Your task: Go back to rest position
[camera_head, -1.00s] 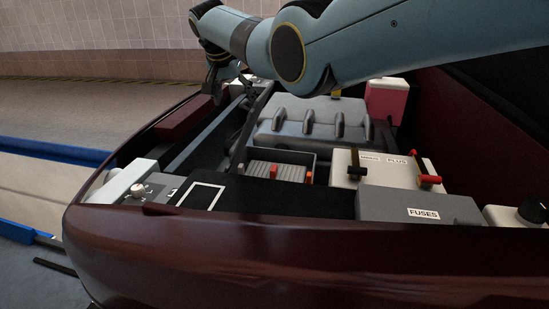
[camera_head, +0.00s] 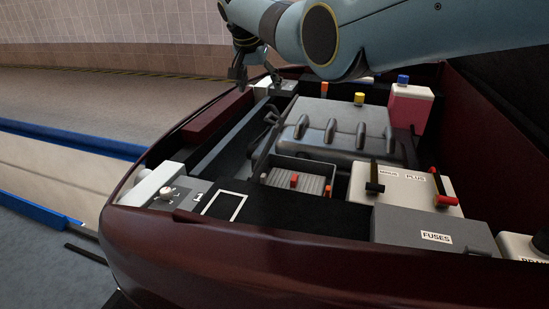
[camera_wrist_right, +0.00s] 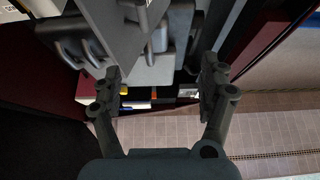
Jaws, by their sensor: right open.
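My right gripper (camera_head: 257,76) is at the top of the head view, over the far left rim of the dark red engine bay. In the right wrist view my right gripper (camera_wrist_right: 162,85) has its two dark fingers spread wide, with nothing between them. The grey engine cover (camera_head: 335,122) lies below and to the right of it, apart from the gripper. In the wrist view the engine cover (camera_wrist_right: 85,30) shows at the upper left. My left gripper is not in view.
The dark red body rim (camera_head: 240,245) surrounds the bay. A light battery block (camera_head: 398,188), a grey fuse box (camera_head: 425,228) and a pink-and-white tank (camera_head: 408,105) stand inside. Blue rails (camera_head: 75,140) run along the floor at left, where there is open room.

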